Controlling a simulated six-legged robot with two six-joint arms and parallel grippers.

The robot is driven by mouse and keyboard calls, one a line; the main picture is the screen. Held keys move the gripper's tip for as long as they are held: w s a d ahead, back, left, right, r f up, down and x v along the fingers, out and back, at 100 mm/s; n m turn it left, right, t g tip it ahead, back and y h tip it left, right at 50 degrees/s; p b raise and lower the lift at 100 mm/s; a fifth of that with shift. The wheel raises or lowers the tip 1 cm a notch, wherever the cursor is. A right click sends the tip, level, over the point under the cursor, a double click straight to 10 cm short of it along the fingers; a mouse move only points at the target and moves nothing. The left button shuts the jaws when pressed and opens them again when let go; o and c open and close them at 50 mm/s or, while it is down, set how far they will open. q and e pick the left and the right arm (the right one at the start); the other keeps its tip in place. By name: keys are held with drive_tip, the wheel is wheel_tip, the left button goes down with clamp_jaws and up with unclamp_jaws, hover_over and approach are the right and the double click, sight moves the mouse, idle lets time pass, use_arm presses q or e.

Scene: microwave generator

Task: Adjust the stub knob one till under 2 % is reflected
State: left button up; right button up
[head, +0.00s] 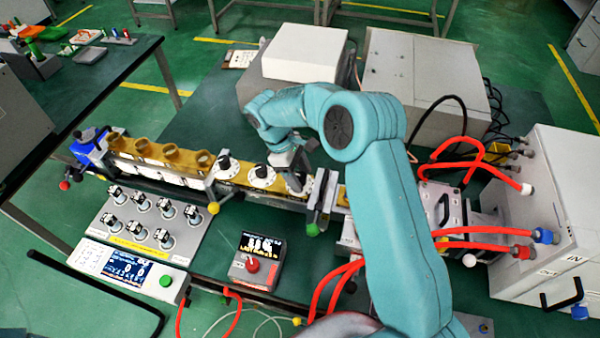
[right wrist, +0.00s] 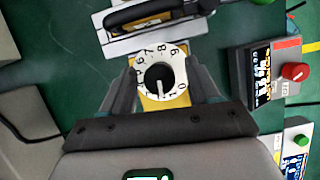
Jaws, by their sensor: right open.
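Three stub knobs, black on white dials, stand in a row on the brass waveguide: a left one (head: 225,163), a middle one (head: 261,174) and a right one (head: 293,183). My right gripper (head: 296,172) reaches down over the right knob and partly hides it. In the right wrist view that knob (right wrist: 157,75) sits between the open fingers of my right gripper (right wrist: 160,78), with a gap on both sides. Its white pointer line points down, near the dial's 0 and 1. My left gripper is not in view. The meter (head: 258,260) has a lit display; its digits are too blurred to read surely.
A clamp (head: 322,198) with a green knob stands just right of the dials. A switch panel (head: 150,225) and a display box (head: 128,266) lie in front. Red hoses (head: 470,245) run at the right. A blue end piece (head: 90,150) closes the waveguide's left end.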

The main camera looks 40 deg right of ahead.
drive_tip(key=shift+d+f, duration=0.15)
drive_tip(key=shift+f, duration=0.2)
drive_tip(key=shift+s, duration=0.1)
drive_tip(key=c, duration=1)
drive_tip(key=shift+m, duration=0.3)
